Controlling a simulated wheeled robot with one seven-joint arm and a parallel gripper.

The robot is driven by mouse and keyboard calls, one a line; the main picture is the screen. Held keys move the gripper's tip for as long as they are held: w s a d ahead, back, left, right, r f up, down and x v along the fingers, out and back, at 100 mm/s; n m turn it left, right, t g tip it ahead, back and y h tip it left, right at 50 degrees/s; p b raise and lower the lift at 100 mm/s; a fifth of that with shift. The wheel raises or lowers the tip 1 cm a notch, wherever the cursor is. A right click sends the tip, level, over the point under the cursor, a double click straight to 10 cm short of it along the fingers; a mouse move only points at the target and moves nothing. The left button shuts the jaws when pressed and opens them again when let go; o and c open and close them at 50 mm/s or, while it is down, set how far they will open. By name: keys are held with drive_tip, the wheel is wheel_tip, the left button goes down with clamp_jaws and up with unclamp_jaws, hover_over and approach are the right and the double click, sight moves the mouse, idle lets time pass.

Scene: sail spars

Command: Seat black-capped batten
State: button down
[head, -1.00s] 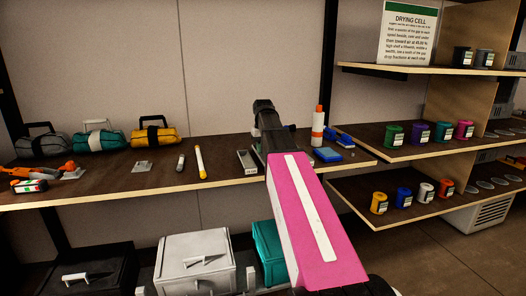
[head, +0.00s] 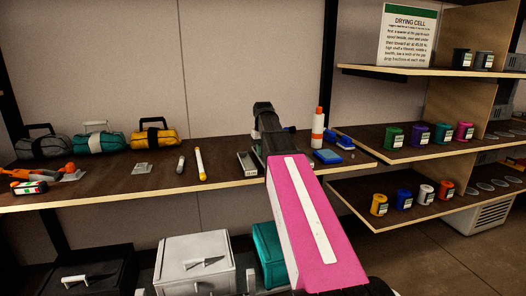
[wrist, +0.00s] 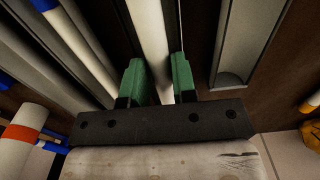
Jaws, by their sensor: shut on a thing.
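My gripper (wrist: 158,78) has green fingers closed on the sides of a white batten (wrist: 149,35) in the wrist view. The batten runs away from the fingers to the top edge of the picture. No black cap shows; its ends are out of view or hidden. An empty grey channel (wrist: 240,45) with a rounded end lies to the right of it. In the head view the channel's end (head: 246,163) shows on the shelf, left of my gripper (head: 265,110). My pink arm hides the fingertips and batten there. I cannot tell whether the batten touches a channel.
A white rod with blue ends (wrist: 75,40) lies left of the batten. An orange-banded white bottle (head: 318,128) stands near it. Bags (head: 153,135) stand behind, on the shelf (head: 110,178).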

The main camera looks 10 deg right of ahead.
drive_tip(key=shift+f, duration=0.25)
drive_tip(key=shift+f, duration=0.65)
drive_tip(key=shift+r, duration=0.2)
drive_tip(key=shift+r, duration=0.85)
drive_tip(key=shift+f, duration=0.4)
idle(0.3)
drive_tip(key=shift+f, duration=0.6)
drive_tip(key=shift+r, duration=0.15)
drive_tip(key=shift+r, duration=0.85)
